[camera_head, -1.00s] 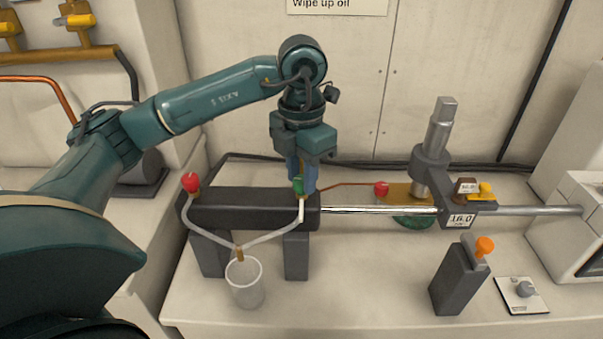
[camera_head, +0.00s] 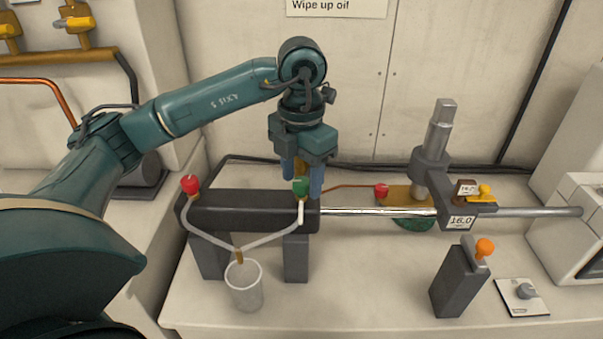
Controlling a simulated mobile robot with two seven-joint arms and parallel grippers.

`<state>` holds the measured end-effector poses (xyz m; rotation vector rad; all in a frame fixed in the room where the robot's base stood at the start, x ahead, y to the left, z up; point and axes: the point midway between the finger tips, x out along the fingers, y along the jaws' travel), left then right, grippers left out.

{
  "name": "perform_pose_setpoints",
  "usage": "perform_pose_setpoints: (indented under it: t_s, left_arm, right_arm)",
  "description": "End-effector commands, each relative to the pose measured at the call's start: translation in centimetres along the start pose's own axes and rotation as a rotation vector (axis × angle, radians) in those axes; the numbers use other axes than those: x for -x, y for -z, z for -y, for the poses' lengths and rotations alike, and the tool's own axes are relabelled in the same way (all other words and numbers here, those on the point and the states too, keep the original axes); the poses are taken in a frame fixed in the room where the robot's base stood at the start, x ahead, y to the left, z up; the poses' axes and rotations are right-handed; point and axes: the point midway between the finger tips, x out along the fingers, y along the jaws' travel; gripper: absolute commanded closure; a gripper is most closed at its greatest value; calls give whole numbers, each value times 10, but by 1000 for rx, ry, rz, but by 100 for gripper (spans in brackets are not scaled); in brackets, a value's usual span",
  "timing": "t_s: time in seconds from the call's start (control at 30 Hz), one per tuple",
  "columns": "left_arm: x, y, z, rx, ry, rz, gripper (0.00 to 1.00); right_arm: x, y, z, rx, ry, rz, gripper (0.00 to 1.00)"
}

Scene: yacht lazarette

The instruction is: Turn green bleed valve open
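The green bleed valve (camera_head: 300,187) sits on top of the right end of the dark horizontal cylinder (camera_head: 240,212). My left gripper (camera_head: 302,181) points down over it, with its blue fingers spread to either side of the green knob. A gap shows between the knob and at least the right finger, so the gripper looks open around it. A brass-coloured part shows just behind the knob. A clear tube runs from the valve end to a brass tee above a clear cup (camera_head: 244,286). My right gripper is not in view.
A red valve (camera_head: 190,184) sits at the cylinder's left end, and another red knob (camera_head: 381,190) is behind the rod (camera_head: 380,211). An upright grey post (camera_head: 436,150), a dark block with an orange knob (camera_head: 484,247) and a small dial plate (camera_head: 523,294) stand to the right.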

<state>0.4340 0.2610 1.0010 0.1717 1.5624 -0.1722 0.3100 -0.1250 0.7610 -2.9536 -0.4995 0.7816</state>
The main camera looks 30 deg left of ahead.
Motion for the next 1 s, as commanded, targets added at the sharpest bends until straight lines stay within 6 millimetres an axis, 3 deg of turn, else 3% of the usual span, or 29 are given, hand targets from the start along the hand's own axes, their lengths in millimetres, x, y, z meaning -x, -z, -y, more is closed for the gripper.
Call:
perform_pose_setpoints:
  t_s: [0.23, 0.37, 0.7, 1.0]
  left_arm:
    - [1, 0, 0, -1, 0, -1, 50]
    - [13, -1, 0, 0, 0, 3, 50]
    - [89, 0, -1, 1, -2, 5, 50]
    - [128, 0, 0, 0, 0, 0, 50]
  right_arm:
    - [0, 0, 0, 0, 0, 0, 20]
    - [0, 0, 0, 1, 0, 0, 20]
    - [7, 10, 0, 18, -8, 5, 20]
    - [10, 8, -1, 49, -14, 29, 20]
